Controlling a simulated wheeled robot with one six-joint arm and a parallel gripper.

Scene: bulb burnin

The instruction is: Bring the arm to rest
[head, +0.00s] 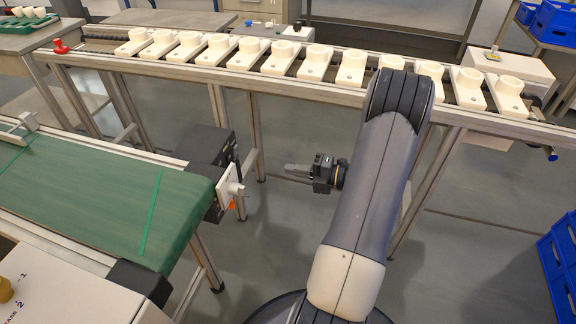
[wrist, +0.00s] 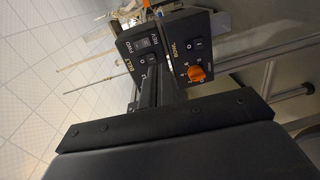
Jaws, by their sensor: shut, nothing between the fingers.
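My gripper (head: 296,168) shows in the head view to the left of my arm, pointing left. Its fingers are together and nothing is between them. It is in the open gap between the green conveyor belt and the long rack. In the wrist view, a dark control box (wrist: 165,50) with switches and an orange knob (wrist: 197,74) lies beyond my gripper. The box labels read sideways.
The rack (head: 330,90) carries a row of white sockets (head: 246,53). The green conveyor belt (head: 100,195) is at left, with a dark box (head: 207,150) near its end. Blue crates (head: 560,262) stand at right. Floor between them is clear.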

